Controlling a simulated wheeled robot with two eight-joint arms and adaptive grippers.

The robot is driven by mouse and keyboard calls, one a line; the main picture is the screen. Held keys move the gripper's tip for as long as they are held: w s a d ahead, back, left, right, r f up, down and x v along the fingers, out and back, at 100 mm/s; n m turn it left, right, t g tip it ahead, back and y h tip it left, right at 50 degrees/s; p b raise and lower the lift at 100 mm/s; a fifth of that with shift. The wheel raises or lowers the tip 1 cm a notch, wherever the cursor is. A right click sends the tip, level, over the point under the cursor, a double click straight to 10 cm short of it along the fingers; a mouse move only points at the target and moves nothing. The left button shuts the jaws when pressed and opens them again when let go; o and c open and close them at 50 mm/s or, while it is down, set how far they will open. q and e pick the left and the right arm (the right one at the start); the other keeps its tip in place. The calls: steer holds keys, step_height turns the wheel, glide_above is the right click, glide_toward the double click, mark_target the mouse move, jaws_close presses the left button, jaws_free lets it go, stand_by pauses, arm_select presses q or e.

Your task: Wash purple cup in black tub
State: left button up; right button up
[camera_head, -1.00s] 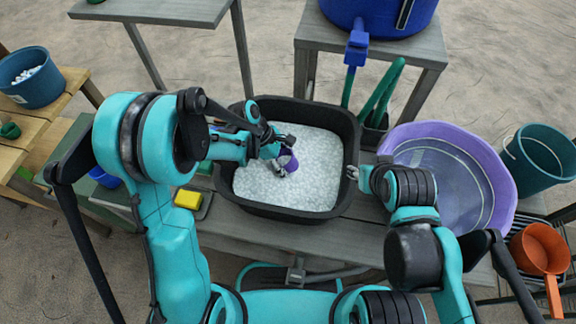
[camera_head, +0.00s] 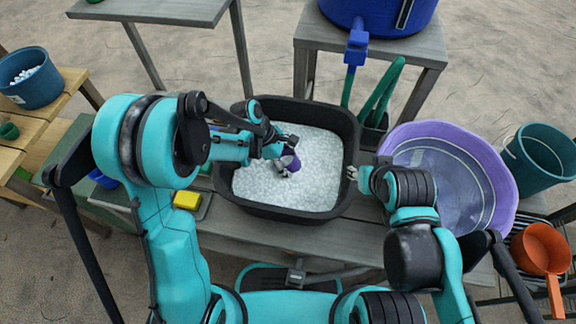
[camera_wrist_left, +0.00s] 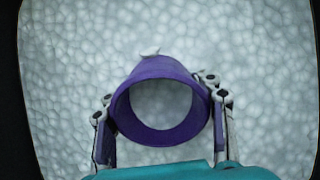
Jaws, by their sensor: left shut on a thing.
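The black tub (camera_head: 345,125) stands on the grey bench and is full of white foam (camera_head: 318,180). The purple cup (camera_head: 290,158) is inside the tub, at the foam near its middle. In the left wrist view the purple cup (camera_wrist_left: 162,70) is tilted with its open mouth toward the camera, with foam around it. My left gripper (camera_head: 286,163) is shut on the cup, a finger on each side, as the left wrist view also shows (camera_wrist_left: 163,122). My right gripper (camera_head: 352,173) is at the tub's right rim; its fingers are too small to judge.
A purple basin (camera_head: 505,180) stands right of the tub. A yellow sponge (camera_head: 187,199) lies to its left. A blue barrel (camera_head: 375,15) with a tap and green hose (camera_head: 383,95) is behind. A teal bucket (camera_head: 540,155) and orange scoop (camera_head: 540,250) are at far right.

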arm_select(q)
steer(key=shift+d, duration=0.35)
steer(key=shift+a, duration=1.3)
steer(key=shift+d, duration=0.7)
step_height(320, 180, up, 20)
steer(key=p, duration=1.4)
steer(key=shift+f, duration=0.15)
